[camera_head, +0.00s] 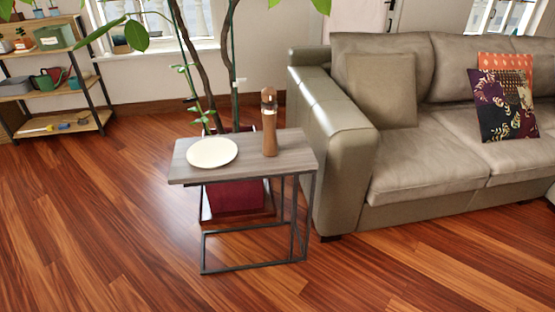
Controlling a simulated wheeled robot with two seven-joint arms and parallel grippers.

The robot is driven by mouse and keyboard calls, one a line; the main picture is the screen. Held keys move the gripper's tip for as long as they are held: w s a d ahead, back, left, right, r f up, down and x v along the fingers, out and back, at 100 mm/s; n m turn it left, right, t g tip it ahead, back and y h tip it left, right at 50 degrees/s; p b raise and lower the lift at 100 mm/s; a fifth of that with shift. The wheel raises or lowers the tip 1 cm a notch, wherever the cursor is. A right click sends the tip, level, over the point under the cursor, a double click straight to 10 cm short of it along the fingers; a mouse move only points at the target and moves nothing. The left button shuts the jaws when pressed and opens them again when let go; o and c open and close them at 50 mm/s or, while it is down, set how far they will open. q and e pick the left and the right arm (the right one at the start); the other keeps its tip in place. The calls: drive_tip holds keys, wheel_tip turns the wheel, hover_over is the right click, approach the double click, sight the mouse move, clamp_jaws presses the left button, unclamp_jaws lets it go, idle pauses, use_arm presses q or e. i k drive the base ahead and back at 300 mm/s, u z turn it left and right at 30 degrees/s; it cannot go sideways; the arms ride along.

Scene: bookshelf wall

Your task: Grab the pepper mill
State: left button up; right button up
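The pepper mill (269,135) is tall, brown and wooden, with a lighter band near its top. It stands upright on the right half of a small grey-brown side table (295,150) with a dark metal frame. A round white plate (212,152) lies on the same tabletop to its left, apart from it. Neither of my grippers shows in the head view.
A grey-green leather sofa (340,150) with cushions stands close to the table's right side. A tree in a red pot (236,196) is behind and under the table. A shelf (52,88) stands far left. The wooden floor (110,230) in front is clear.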

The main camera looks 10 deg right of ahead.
sight(269, 146)
drive_tip(key=u, duration=1.15)
drive_tip(key=i, duration=1.3)
drive_tip(key=z, duration=0.3)
